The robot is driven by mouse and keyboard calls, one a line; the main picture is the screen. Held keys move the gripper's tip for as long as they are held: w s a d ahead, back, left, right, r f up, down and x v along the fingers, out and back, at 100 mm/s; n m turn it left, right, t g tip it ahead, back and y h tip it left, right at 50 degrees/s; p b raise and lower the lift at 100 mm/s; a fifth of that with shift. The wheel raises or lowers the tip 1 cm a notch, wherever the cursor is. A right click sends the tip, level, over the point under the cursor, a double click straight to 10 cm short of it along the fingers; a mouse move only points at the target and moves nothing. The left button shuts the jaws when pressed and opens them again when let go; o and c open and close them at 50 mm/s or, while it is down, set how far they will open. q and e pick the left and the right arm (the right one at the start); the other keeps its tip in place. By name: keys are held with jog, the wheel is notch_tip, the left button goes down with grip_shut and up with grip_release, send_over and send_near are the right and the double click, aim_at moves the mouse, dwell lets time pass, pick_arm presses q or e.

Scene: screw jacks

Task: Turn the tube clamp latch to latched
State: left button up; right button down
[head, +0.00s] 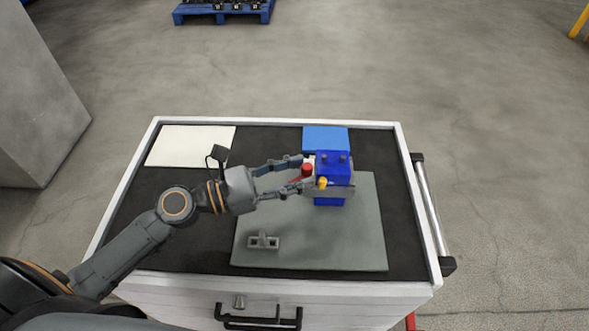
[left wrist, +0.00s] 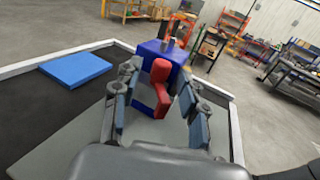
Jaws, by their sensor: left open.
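The tube clamp is a blue block (head: 333,166) standing on a grey mat (head: 350,240) on the cart top. Its red latch handle (head: 307,169) is on the block's left side, facing my left gripper. My left gripper (head: 298,173) is open, with its fingertips reaching to either side of the red latch. In the left wrist view, the red latch (left wrist: 160,84) shows between the two open fingers, in front of the blue block (left wrist: 165,52). I cannot tell whether a finger touches it. A yellow knob (head: 323,182) is on the block's near side. My right gripper is not in view.
A small grey bracket (head: 264,242) lies on the mat at front left. A blue pad (head: 326,138) lies behind the block, and a white pad (head: 190,145) lies at back left. The cart has a raised white rim (head: 270,121).

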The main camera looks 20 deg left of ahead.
pick_arm(q)
grip_shut()
dwell(1.3)
grip_release()
jog(key=v, duration=1.2)
